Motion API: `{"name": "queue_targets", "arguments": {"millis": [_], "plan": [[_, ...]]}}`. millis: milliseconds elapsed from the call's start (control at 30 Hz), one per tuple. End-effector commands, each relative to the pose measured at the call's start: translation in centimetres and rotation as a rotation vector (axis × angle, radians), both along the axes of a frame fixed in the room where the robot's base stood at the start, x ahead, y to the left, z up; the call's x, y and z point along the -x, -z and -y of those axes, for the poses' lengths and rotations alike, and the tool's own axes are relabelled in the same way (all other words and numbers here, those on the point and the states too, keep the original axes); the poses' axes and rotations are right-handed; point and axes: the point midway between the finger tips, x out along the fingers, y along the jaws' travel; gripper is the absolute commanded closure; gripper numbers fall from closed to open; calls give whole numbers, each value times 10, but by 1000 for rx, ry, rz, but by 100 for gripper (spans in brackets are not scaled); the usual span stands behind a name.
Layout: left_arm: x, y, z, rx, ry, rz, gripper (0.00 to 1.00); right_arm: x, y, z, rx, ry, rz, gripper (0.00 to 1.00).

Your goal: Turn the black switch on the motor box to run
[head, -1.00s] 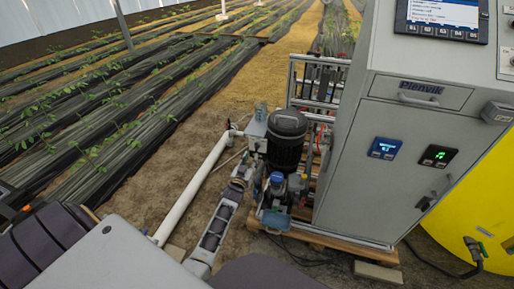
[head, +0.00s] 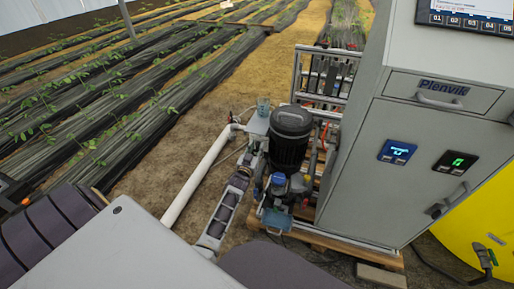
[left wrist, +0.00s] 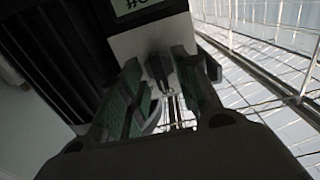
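The black motor (head: 289,138) of the pump stands left of the grey cabinet in the head view. The grey motor box (head: 257,123) is on the motor's left side. In the left wrist view a pale box face (left wrist: 150,42) with a green-and-white label is close ahead, beside dark motor fins. My left gripper (left wrist: 164,76) is open, with its green-padded fingers apart in front of that face. A dark piece that looks like the switch shows between the fingertips; contact and its setting cannot be told. In the head view the fingers are too small to make out. My right gripper is not in view.
The grey cabinet (head: 425,150) stands close on the right, with a yellow tank (head: 470,215) beyond it. A white pipe (head: 198,175) runs beside my left arm. A metal frame (head: 325,75) stands behind the motor. Bare soil lies left of the pump.

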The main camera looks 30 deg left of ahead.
Motion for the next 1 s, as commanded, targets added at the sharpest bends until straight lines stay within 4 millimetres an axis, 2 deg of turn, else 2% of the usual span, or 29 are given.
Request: {"name": "queue_targets", "arguments": {"millis": [233,500,1000], "plan": [[0,0,0,0,0,0,68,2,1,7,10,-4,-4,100],[0,0,0,0,0,0,100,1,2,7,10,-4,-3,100],[0,-1,0,31,0,7,100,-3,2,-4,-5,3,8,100]]}}
